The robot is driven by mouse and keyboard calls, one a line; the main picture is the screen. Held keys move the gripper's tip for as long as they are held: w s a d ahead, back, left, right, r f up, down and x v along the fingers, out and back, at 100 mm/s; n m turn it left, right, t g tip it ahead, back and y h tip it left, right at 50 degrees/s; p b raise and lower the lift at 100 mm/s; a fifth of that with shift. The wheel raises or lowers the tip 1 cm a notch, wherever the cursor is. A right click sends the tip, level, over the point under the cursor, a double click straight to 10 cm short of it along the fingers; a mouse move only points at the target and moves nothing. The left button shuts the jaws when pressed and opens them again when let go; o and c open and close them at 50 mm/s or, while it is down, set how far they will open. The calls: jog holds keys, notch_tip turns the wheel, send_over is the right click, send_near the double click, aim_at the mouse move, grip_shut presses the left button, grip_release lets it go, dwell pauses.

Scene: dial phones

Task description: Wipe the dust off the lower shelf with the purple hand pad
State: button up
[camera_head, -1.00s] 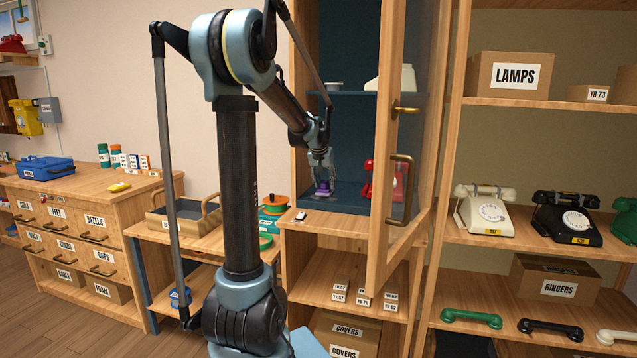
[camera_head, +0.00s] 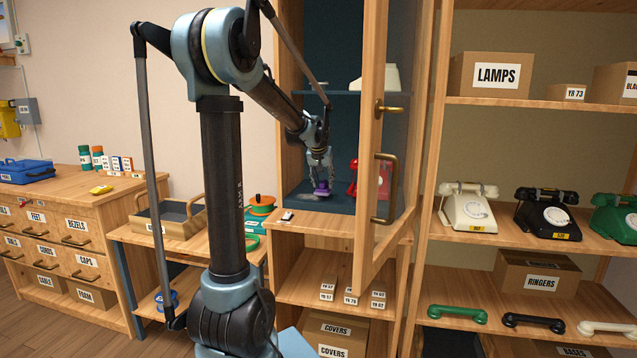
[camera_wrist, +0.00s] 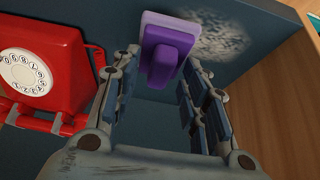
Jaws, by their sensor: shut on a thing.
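The purple hand pad (camera_head: 321,188) is held in my gripper (camera_head: 319,165) at the lower shelf (camera_head: 338,205) of the blue-lined cabinet. In the wrist view the pad (camera_wrist: 166,52) shows a purple grip on a paler base, between the fingertips of my gripper (camera_wrist: 160,66). I cannot tell whether its base touches the shelf. A pale grey dust patch (camera_wrist: 222,42) lies right beside the pad in the wrist view. In the head view the dust (camera_head: 303,197) shows faintly left of the pad.
A red dial phone (camera_head: 353,178) stands on the same shelf, just right of the pad; its dial (camera_wrist: 25,72) shows in the wrist view. The open cabinet door (camera_head: 370,150) stands at the right. The upper shelf (camera_head: 345,93) is above my gripper.

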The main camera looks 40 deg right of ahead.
jog(key=shift+w+a+r, duration=0.2)
jog(key=shift+w+a, duration=1.6)
jog(key=shift+w, duration=0.3)
jog(key=shift+w+a+r, duration=0.15)
jog(key=shift+w+a, duration=1.6)
jog(key=shift+w, duration=0.3)
jog(key=shift+w+d+r, duration=0.15)
jog(key=shift+s+d+r, duration=0.1)
jog(key=shift+s+d, duration=1.1)
jog(key=shift+s, duration=0.2)
jog(key=shift+s+d+r, duration=0.1)
jog(key=shift+s+d, duration=1.05)
jog(key=shift+s, duration=0.25)
jog(key=shift+s+d+r, duration=0.1)
jog(key=shift+s+d, duration=1.1)
jog(key=shift+s, duration=0.2)
jog(key=shift+w, duration=0.1)
jog(key=w+a, duration=0.7)
jog(key=w, duration=0.1)
jog(key=shift+r, duration=0.35)
jog(key=shift+w+a, duration=0.1)
jog(key=shift+w, duration=0.05)
